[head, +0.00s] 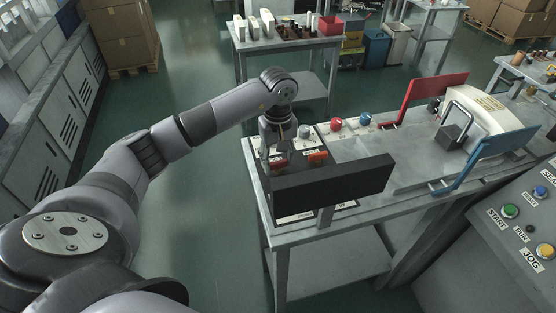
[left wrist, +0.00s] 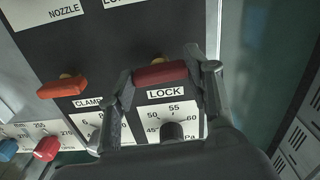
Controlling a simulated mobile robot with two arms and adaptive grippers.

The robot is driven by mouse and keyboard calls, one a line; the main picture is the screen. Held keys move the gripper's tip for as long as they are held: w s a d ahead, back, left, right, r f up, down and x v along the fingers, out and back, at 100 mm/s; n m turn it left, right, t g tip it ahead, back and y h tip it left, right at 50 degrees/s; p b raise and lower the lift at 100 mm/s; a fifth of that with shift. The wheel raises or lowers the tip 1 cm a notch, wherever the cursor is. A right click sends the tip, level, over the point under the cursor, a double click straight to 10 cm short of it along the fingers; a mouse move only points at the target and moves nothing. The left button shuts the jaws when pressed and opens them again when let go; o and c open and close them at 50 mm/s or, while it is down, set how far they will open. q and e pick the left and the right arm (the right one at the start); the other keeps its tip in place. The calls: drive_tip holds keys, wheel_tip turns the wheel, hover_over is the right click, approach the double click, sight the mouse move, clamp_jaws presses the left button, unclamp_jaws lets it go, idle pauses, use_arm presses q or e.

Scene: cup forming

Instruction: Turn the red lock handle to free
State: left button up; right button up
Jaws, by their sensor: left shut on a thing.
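The red lock handle (left wrist: 160,74) sits on a dark panel just above the white LOCK label (left wrist: 168,93). It lies almost level in the left wrist view. My left gripper (left wrist: 165,76) is shut on it, with one finger at each end of the bar. In the head view my left gripper (head: 278,158) reaches down to the panel on the near left end of the metal bench, and the fingers partly hide the red handle. My right gripper is not in view.
An orange clamp handle (left wrist: 62,88) is close to the left of the lock handle. A dial scale (left wrist: 178,122) with a black knob lies below the label. Red (left wrist: 47,148) and blue knobs stand lower left. A dark board (head: 335,185) rises at the bench's near side.

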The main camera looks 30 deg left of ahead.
sight(278, 161)
use_arm(q)
drive_tip(key=n+b, duration=0.2)
drive_tip(key=n, duration=0.1)
drive_tip(key=shift+f, duration=0.1)
drive_tip(key=n+b, duration=0.2)
drive_tip(key=n, duration=0.2)
drive_tip(key=shift+n, duration=0.3)
drive_tip(key=n+b, duration=0.2)
drive_tip(key=n, duration=0.2)
drive_tip(key=shift+n, duration=0.3)
drive_tip(key=n+b, duration=0.1)
drive_tip(key=n, duration=0.3)
drive_tip(key=shift+n, duration=0.4)
drive_tip(key=shift+r, duration=0.2)
drive_tip(key=o, duration=1.1)
drive_tip(key=shift+o, duration=0.2)
drive_tip(key=shift+f, duration=0.1)
wheel_tip(278, 161, up, 12)
